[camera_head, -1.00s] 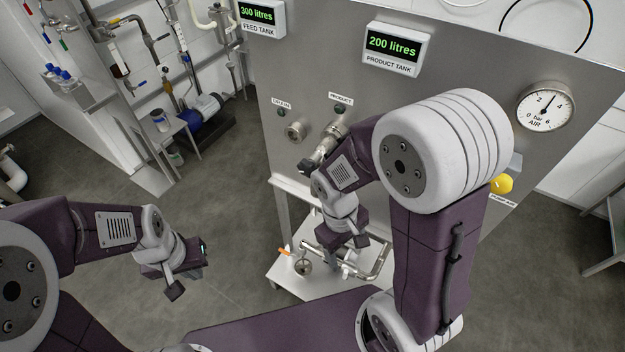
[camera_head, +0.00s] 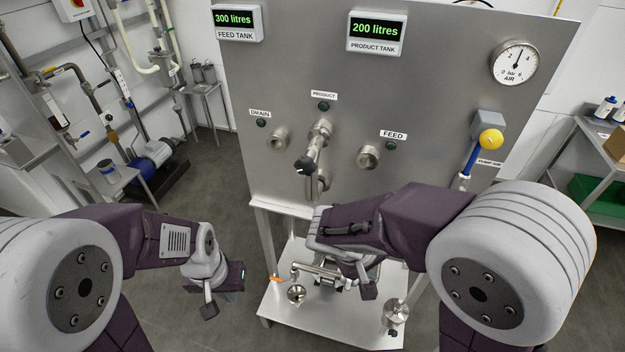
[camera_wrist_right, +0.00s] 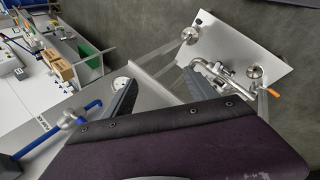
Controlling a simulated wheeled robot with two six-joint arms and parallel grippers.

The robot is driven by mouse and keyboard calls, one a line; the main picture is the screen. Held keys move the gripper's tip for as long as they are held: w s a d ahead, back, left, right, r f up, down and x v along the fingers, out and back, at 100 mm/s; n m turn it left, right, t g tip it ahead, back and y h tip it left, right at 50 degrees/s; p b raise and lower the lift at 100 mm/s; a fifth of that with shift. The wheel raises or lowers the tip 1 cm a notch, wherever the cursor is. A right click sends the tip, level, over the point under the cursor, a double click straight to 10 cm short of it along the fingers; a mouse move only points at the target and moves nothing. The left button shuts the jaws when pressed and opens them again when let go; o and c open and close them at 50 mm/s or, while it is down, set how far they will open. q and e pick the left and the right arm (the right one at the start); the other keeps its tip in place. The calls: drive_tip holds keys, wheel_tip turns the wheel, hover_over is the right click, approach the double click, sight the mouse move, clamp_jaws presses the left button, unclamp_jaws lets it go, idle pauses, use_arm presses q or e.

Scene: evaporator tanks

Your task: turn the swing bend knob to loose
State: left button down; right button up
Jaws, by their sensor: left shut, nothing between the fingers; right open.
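The swing bend (camera_head: 318,145) is a metal pipe piece at the PRODUCT port of the steel panel. Its black knob (camera_head: 304,165) is in plain sight in the head view, with nothing touching it. My right gripper (camera_head: 352,282) is below the knob and a little to the right, above the low table, partly hidden behind its own wrist. In the right wrist view its two fingers (camera_wrist_right: 160,92) are wide apart and empty. My left gripper (camera_head: 222,295) is shut and empty, left of the low table and well away from the knob.
The DRAIN port (camera_head: 278,139) and FEED port (camera_head: 368,157) flank the swing bend. A low white table (camera_head: 310,332) with pipe fittings stands below the panel. A yellow-knobbed pump air valve (camera_head: 490,140) is at right.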

drive_tip(key=w+a+r+t+h+b, duration=0.2)
drive_tip(key=w+a+r+t, duration=0.1)
drive_tip(key=w+a+t, duration=0.15)
drive_tip(key=t+y+b, duration=0.3)
drive_tip(key=t+b, duration=0.1)
drive_tip(key=t, duration=0.6)
approach(303, 169)
drive_tip(key=p+x, duration=0.3)
drive_tip(key=x, duration=0.6)
drive_tip(key=shift+w+d+r, duration=0.1)
drive_tip(key=shift+w+r, duration=0.05)
drive_tip(key=shift+w, duration=0.05)
drive_tip(key=shift+w+d, duration=0.1)
drive_tip(key=shift+w, duration=0.25)
